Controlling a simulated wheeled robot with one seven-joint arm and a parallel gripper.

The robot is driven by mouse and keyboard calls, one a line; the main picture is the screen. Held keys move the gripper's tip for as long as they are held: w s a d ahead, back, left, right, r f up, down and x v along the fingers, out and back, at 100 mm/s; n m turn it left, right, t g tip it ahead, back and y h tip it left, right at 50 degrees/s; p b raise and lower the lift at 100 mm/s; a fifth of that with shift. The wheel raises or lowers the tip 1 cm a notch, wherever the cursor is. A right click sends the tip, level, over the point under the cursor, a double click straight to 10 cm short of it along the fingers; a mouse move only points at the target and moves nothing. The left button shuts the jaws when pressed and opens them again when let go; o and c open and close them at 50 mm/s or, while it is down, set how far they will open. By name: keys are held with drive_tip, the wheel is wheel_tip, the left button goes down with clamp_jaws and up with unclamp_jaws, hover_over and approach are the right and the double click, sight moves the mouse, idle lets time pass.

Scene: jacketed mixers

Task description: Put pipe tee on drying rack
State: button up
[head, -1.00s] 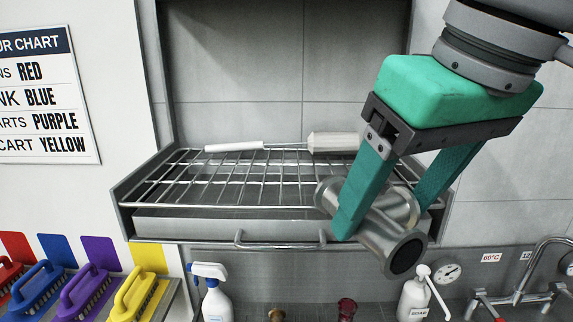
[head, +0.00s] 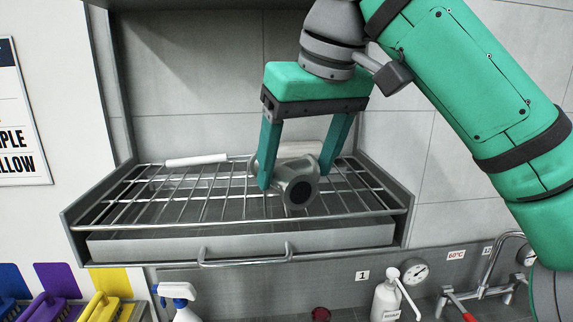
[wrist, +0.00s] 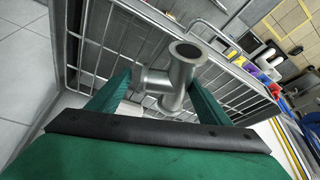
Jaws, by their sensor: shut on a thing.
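The pipe tee (head: 298,183) is grey metal with open, flanged ends. My gripper (head: 293,180) is shut on it, one green finger on each side. In the head view the tee is in front of the right half of the wire drying rack (head: 150,213). In the wrist view the tee (wrist: 172,78) sits between the fingers, with the rack bars (wrist: 108,45) behind it. I cannot tell whether the tee touches the bars. The gripper points down, and part of the tee is hidden by the near finger.
A white cylinder (head: 196,160) lies at the rack's back left, and another white piece (head: 300,148) is behind the tee. A handle bar (head: 245,262) runs along the front. Spray bottle (head: 178,298), soap bottle (head: 387,297) and taps (head: 490,285) are below.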

sight(286, 166)
drive_tip(key=shift+w+a, duration=0.45)
drive_tip(key=shift+a, duration=0.05)
drive_tip(key=shift+w+a+f, duration=0.15)
drive_tip(key=shift+w+a, duration=0.2)
drive_tip(key=shift+w, duration=0.25)
drive_tip(key=shift+w+a+f, duration=0.15)
drive_tip(key=shift+w+a, duration=0.15)
drive_tip(key=shift+w, duration=0.25)
drive_tip(key=shift+s+d+f, duration=0.1)
drive_tip(key=shift+d+f, duration=0.05)
drive_tip(key=shift+f, duration=0.25)
drive_tip(key=shift+f, duration=0.2)
drive_tip(key=o, duration=1.5)
drive_tip(key=shift+r, duration=0.1)
drive_tip(key=shift+v, duration=3.8)
